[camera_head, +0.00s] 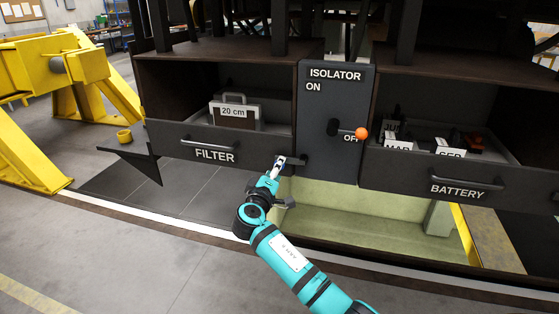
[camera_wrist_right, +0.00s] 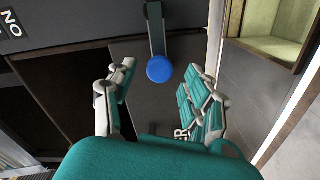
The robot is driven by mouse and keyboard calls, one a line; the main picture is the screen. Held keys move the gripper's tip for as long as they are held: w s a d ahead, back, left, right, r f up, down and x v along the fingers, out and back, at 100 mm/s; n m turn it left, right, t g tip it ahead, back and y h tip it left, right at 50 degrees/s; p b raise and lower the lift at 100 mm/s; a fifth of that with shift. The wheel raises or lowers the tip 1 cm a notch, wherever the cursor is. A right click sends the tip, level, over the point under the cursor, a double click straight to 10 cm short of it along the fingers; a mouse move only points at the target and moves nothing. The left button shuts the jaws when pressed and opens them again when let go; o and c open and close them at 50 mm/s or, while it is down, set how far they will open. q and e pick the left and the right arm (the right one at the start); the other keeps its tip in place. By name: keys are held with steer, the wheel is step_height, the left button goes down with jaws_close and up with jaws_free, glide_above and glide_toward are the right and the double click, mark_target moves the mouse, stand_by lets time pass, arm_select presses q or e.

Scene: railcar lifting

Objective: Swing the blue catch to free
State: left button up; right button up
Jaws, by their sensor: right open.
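The blue catch (camera_wrist_right: 159,69) shows in the right wrist view as a round blue knob at the end of a short grey lever (camera_wrist_right: 156,30). My right gripper (camera_wrist_right: 158,85) is open, with one finger on each side of the knob's line. The knob sits near the fingertips, and I see a gap to both fingers. In the head view my right gripper (camera_head: 279,166) is below the isolator panel's left edge, beside the filter drawer, and largely covers the catch. My left gripper is not in view.
The isolator panel (camera_head: 320,110) has an orange-knobbed handle (camera_head: 361,133) beside OFF. The filter drawer (camera_head: 180,141) holds a "20 cm" case (camera_head: 234,114). The battery drawer (camera_head: 410,178) is to the right. A yellow stand (camera_head: 25,140) is at the far left.

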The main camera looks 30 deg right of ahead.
mark_target(289, 163)
steer(key=shift+x, duration=1.85)
jaws_close()
